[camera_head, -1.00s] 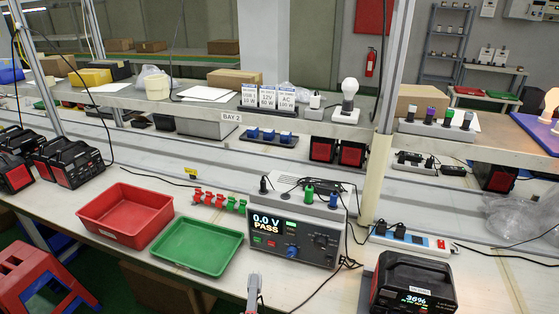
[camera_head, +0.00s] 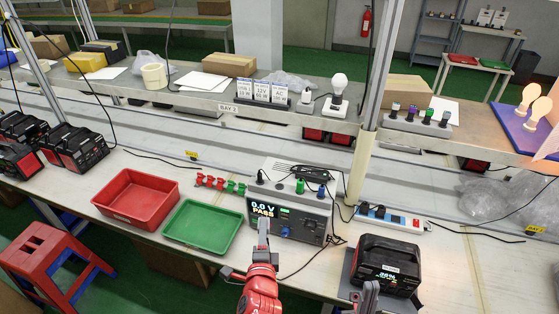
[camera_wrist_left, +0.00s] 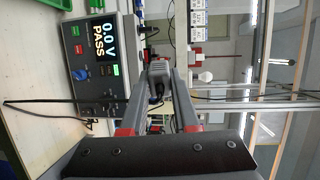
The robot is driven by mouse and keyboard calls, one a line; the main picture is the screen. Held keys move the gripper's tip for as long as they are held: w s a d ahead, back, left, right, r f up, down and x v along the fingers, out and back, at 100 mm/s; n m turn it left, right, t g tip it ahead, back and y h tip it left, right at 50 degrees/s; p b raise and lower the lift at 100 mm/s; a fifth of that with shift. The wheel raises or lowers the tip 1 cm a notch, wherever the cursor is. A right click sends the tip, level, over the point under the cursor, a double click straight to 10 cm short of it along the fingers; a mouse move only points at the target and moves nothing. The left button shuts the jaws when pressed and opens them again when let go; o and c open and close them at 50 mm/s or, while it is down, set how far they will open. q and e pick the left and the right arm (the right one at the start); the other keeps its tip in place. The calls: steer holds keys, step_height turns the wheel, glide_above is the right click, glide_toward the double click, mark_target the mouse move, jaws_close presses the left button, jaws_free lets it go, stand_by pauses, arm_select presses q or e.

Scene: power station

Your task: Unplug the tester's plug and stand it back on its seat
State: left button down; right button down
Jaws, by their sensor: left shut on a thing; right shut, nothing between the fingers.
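The tester (camera_head: 290,215) is a grey box on the bench with a lit display reading 0.0 V PASS; it also shows in the left wrist view (camera_wrist_left: 104,60). My left gripper (camera_head: 263,226) is in front of the tester's face. In the left wrist view its fingers (camera_wrist_left: 160,74) are shut on a small dark plug (camera_wrist_left: 157,91), mostly hidden between them. A black cable runs from the tester's right side down toward that gripper. Black, green (camera_head: 300,186) and blue pieces stand upright on the tester's top. My right gripper (camera_head: 369,289) is shut and empty beside the black power station (camera_head: 388,265).
A red tray (camera_head: 136,197) and a green tray (camera_head: 203,226) lie left of the tester. A white power strip (camera_head: 394,219) with dark plugs is behind the power station. Red and green clips (camera_head: 220,184) line up behind the trays. A shelf edge runs above the bench.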

arm_select(q)
steer(key=w+d+f+n+g, duration=0.2)
steer(key=w+g, duration=0.5)
steer(key=w+d+f+n+g+y, duration=0.1)
steer(key=w+d+f+n+g, duration=0.1)
steer(key=w+g, duration=0.5)
steer(key=shift+w+d+f, duration=0.3)
steer(key=shift+d, duration=0.1)
steer(key=shift+s+a+r+g, duration=0.1)
steer(key=shift+s+a+g, duration=0.1)
steer(key=shift+g, duration=0.1)
steer(key=shift+s+d+r+n+g, duration=0.1)
steer(key=shift+s+r+n+g, duration=0.25)
steer(key=shift+r, duration=0.25)
steer(key=shift+s, duration=0.1)
